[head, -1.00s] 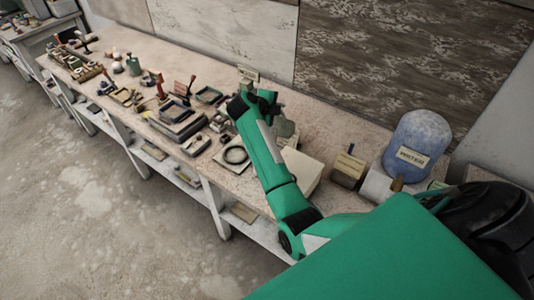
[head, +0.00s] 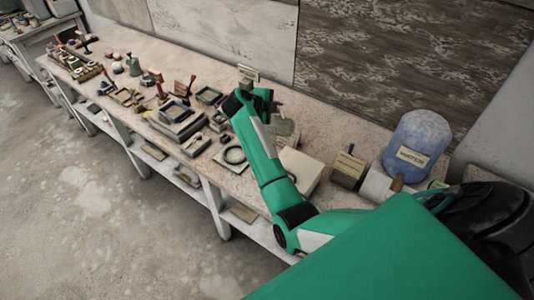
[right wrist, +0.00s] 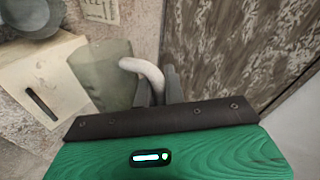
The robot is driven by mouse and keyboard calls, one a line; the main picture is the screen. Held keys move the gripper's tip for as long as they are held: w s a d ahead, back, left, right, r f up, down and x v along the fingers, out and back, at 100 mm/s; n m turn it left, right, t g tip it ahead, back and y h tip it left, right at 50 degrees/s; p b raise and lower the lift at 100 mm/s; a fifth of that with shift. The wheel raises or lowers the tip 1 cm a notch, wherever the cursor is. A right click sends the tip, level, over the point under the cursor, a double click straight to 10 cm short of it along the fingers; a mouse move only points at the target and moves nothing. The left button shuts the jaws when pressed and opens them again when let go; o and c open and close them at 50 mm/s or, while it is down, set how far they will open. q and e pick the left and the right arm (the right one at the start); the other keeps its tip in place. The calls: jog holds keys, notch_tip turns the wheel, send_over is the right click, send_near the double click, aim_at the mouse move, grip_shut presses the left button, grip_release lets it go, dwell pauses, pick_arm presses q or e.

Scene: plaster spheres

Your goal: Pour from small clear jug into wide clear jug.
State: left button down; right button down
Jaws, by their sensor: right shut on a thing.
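A clear, greenish jug (right wrist: 103,76) with a pale curved handle (right wrist: 150,72) shows in the right wrist view, just left of my right gripper (right wrist: 163,84). My right gripper is shut on the handle. The jug looks like the small clear jug. In the head view my right gripper (head: 268,98) is over the back of the bench, partly hidden by my own arm, and I cannot make out the jug clearly there. I cannot identify the wide clear jug in either view. My left gripper is not in view.
A pale slotted block (right wrist: 42,90) and a grey round vessel (right wrist: 30,14) are left of the jug. A blue water container (head: 418,145) and a labelled box (head: 348,170) stand on the bench's right part. Several trays and tools crowd its left part.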

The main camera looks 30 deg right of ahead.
aim_at(291, 122)
jog(key=shift+s+d+f+t, duration=0.1)
jog(key=shift+s+f+t, duration=0.05)
jog(key=shift+s+t, duration=0.15)
jog(key=s+m+t, duration=0.1)
jog(key=s+d+m+y, duration=0.1)
jog(key=s+t+b, duration=0.1)
jog(key=shift+s+d+f+m+t, duration=0.25)
jog(key=shift+s+f+m+t, duration=0.05)
jog(key=shift+s+f+m, duration=0.1)
jog(key=shift+s+d+m+t+y, duration=0.25)
jog(key=shift+s+m+t+y, duration=0.05)
jog(key=shift+s+m+t, duration=0.15)
jog(key=shift+s+d+t+b, duration=0.1)
jog(key=shift+s+t+b, duration=0.15)
jog(key=shift+b, duration=0.1)
jog(key=s+m+t+b, duration=0.1)
jog(key=m+t+b, duration=0.1)
jog(key=b, duration=0.3)
jog(key=s+m+t+b, duration=0.1)
jog(key=m+t+b, duration=0.2)
jog(key=b, duration=0.3)
jog(key=s+d+r+m+t+b, duration=0.1)
jog(key=m+t+b, duration=0.2)
jog(key=m+b, duration=0.1)
jog(key=shift+d+b, duration=0.1)
jog(key=shift+b, duration=0.55)
